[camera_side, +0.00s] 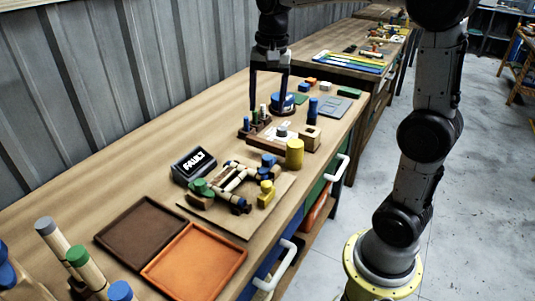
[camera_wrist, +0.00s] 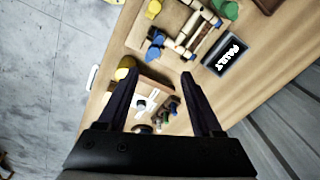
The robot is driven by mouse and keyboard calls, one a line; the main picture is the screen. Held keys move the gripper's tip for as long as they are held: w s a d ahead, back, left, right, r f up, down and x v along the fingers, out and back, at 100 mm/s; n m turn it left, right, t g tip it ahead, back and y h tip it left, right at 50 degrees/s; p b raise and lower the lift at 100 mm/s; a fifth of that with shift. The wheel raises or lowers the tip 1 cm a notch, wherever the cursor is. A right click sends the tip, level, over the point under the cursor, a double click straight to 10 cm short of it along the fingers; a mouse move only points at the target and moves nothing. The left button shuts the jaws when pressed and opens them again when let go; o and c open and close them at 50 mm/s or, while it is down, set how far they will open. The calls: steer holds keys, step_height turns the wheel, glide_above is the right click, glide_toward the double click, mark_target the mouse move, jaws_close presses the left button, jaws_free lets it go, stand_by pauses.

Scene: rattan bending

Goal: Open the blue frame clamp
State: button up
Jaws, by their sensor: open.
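The blue frame clamp (camera_side: 268,160) sits at the far corner of a pale wooden frame (camera_side: 235,178) on a board. It also shows in the wrist view (camera_wrist: 156,40), beyond my fingertips. Whether its jaw is open or closed is too small to tell. A green clamp (camera_side: 201,187) and a yellow clamp (camera_side: 266,192) sit at other parts of the frame. My gripper (camera_side: 267,106) is open, pointing down above the bench, farther back than the frame and apart from the blue clamp. In the wrist view the space between my fingertips (camera_wrist: 160,73) is empty.
A dark box reading FAULT (camera_side: 194,163) stands left of the frame. A yellow cylinder (camera_side: 295,153) and a wooden peg rack (camera_side: 256,129) stand between my gripper and the frame. A brown tray (camera_side: 143,230) and an orange tray (camera_side: 196,262) lie in front.

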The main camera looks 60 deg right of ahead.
mark_target(268, 157)
steer(key=shift+m+g, duration=0.3)
steer(key=shift+g, duration=0.3)
steer(key=d+f, duration=0.1)
steer(key=f, duration=0.5)
steer(key=w+d+f, duration=0.1)
steer(key=f, duration=0.5)
steer(key=d+f, duration=0.1)
steer(key=f, duration=0.4)
steer(key=shift+w+f, duration=0.3)
steer(key=shift+f, duration=0.1)
jaws_close()
